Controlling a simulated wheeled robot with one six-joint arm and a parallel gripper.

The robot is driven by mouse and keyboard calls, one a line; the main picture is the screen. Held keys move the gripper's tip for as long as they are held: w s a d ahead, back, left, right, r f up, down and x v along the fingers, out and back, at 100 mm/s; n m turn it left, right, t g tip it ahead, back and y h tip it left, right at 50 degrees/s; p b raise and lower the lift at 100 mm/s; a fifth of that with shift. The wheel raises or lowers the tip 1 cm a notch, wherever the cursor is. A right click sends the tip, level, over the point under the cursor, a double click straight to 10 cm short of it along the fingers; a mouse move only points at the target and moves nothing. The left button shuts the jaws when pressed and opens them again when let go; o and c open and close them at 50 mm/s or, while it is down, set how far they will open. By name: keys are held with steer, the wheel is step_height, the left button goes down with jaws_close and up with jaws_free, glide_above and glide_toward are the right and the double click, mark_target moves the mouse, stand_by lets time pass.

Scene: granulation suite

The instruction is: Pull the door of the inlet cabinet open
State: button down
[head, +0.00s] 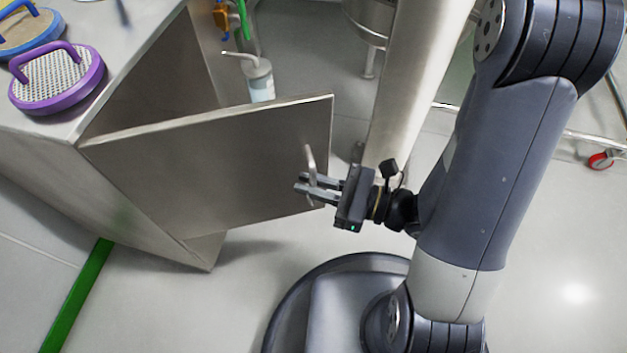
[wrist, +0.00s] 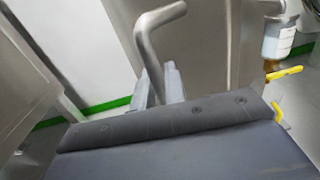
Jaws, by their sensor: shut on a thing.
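The inlet cabinet (head: 50,160) is a steel box at the left of the head view. Its door (head: 215,160) stands swung open, hinged at the cabinet's near left corner, with its free edge toward my arm. The door's bar handle (head: 309,160) is near that free edge. My gripper (head: 306,187) is shut on the handle, with its fingers around the bar. In the wrist view the bent handle (wrist: 160,19) rises between the two fingers (wrist: 160,85), in front of the door panel (wrist: 205,50). The lower part of the handle is hidden by the gripper.
Round mesh screens with purple (head: 58,80) and blue (head: 30,33) rims lie on the cabinet top. A pump bottle (head: 259,78) shows behind the door. A pale steel column (head: 410,75) stands behind my gripper. Floor in front of the door is clear up to my base.

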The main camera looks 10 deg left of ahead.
steer(key=c, duration=1.6)
jaws_free()
steer(key=shift+o, duration=0.2)
steer(key=s+d+p, duration=0.2)
steer(key=d, duration=0.8)
steer(key=shift+d, duration=0.3)
